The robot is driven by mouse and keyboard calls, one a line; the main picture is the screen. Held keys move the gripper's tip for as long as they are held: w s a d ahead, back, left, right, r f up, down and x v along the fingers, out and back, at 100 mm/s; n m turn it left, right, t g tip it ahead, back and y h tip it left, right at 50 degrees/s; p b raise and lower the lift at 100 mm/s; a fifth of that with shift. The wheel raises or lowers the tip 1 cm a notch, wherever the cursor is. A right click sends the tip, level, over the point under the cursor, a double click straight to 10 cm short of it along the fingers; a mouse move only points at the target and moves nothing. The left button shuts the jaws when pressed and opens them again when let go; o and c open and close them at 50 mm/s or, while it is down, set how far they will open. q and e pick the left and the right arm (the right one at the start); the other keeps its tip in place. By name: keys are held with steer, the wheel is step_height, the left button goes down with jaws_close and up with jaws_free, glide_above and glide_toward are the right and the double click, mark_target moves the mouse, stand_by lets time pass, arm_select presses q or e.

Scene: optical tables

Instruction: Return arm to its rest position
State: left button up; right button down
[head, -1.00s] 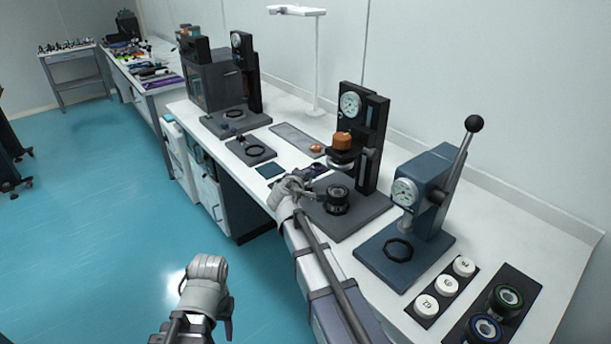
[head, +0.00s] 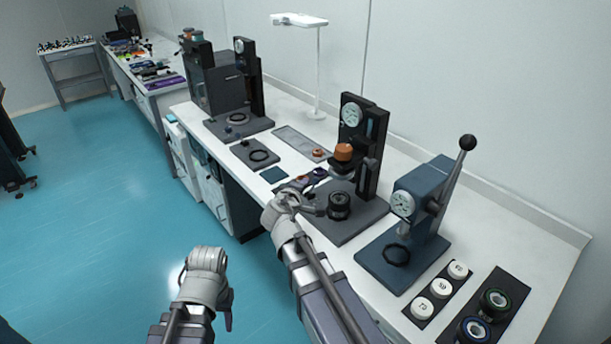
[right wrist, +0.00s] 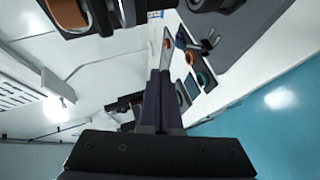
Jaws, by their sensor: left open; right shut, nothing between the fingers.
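My right arm reaches up from the bottom of the head view, and its gripper (head: 303,188) is near the front edge of the white bench (head: 500,196). It is left of the black gauge press (head: 367,150) and close to its base. In the right wrist view the right gripper's fingers (right wrist: 161,75) are together with nothing held between them. My left gripper (head: 228,316) is low in the head view, over the blue floor in front of the bench. It is open and empty; its fingertips are mostly hidden behind the wrist.
A black ringed part (head: 340,203) stands on the press base beside my right gripper. An orange-topped piece (head: 343,152) sits above it. A blue lever press (head: 425,205), white caps (head: 440,288) and lens rings (head: 495,301) are further right. The floor (head: 110,220) at left is clear.

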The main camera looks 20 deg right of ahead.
steer(key=shift+s+a+r, duration=0.4)
steer(key=shift+s+r, duration=0.15)
steer(key=shift+s, duration=0.15)
steer(key=s+a+f+m+g+y, duration=0.2)
steer(key=s+a+f+g, duration=0.4)
steer(key=s, duration=0.6)
steer(key=s+a+f+m+g+y, duration=0.2)
steer(key=s+a+f+g+y, duration=0.3)
steer(key=s+a+f, duration=0.3)
steer(key=s+a, duration=0.3)
steer(key=s, duration=0.1)
steer(key=shift+s+a+f+m+g, duration=0.25)
steer(key=shift+f+m+g, duration=0.05)
steer(key=shift+f+g, duration=0.1)
steer(key=shift+d, duration=0.15)
